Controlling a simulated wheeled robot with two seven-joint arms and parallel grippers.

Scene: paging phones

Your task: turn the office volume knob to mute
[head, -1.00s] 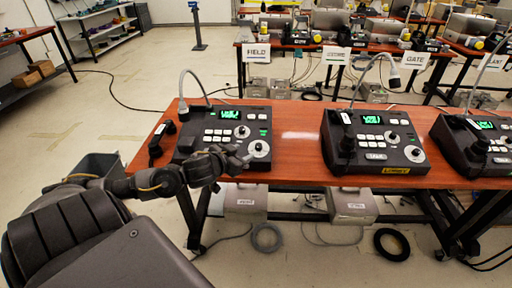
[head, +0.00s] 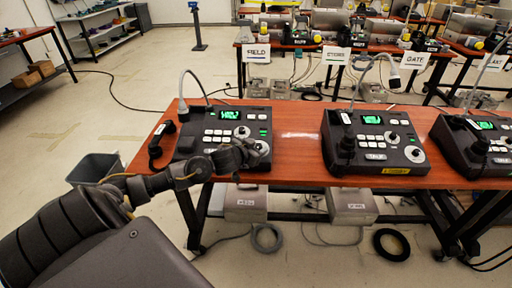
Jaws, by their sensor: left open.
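A dark paging console (head: 222,125) with a green screen, pale buttons and a gooseneck microphone stands at the left of the near table. Its round white-ringed knob (head: 262,148) is at the console's right side, partly hidden by my left gripper. My left gripper (head: 248,152) is open with its fingers at the knob; whether they touch it I cannot tell. A second console (head: 370,138) with its own white knob (head: 414,154) stands to the right. I cannot read which console is the office one. My right gripper is not in view.
A third console (head: 478,145) stands at the table's right end. A black handset (head: 157,145) lies left of the first console. The wooden tabletop (head: 297,148) is bare between the first two consoles. A grey bin (head: 93,167) stands on the floor.

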